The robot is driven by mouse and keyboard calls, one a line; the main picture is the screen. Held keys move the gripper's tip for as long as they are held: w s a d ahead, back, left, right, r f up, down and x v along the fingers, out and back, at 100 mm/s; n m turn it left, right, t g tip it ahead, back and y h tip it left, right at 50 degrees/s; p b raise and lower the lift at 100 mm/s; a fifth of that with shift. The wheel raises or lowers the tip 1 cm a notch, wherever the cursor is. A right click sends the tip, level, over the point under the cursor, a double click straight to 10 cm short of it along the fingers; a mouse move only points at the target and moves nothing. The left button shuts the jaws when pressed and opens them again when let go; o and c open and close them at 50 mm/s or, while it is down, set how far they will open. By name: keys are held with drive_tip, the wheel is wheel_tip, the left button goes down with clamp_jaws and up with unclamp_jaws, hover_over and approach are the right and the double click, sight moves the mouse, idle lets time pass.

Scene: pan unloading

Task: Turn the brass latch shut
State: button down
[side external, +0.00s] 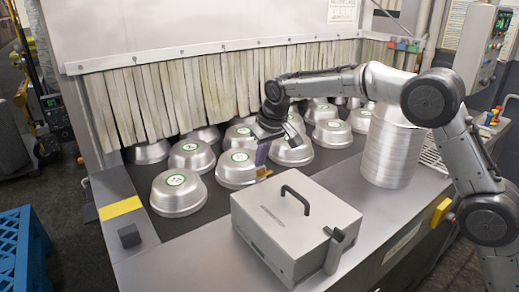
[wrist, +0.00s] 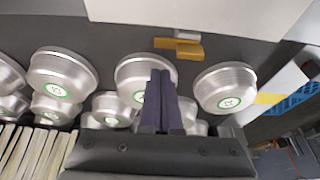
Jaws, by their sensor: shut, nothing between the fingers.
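The brass latch (wrist: 180,47) shows in the wrist view as a small yellow-orange bar beside the edge of the pale grey box (wrist: 240,12). In the side view the brass latch (side external: 263,172) is a small spot at the far side of the box (side external: 270,222), partly hidden by it. My gripper (wrist: 161,72) has its dark fingers together with nothing between them. In the wrist view the fingertips lie just below the latch, with a gap. In the side view my gripper (side external: 261,163) points down just behind the box, close to the latch. Contact is not visible.
Several upturned metal pans (side external: 178,192) stand on the dark surface around my gripper. A tall stack of pans (side external: 390,150) stands right of the box. A strip curtain (side external: 170,95) hangs behind. The box has a black handle (side external: 295,195) on top and a grey lever (side external: 335,250).

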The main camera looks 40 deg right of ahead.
sight(269, 172)
drive_tip(key=shift+s+f, duration=0.1)
drive_tip(key=shift+s, duration=1.1)
drive_tip(key=shift+s+d, duration=0.15)
drive_tip(key=shift+s, duration=0.4)
idle(0.7)
drive_tip(key=shift+s, duration=0.55)
idle(0.8)
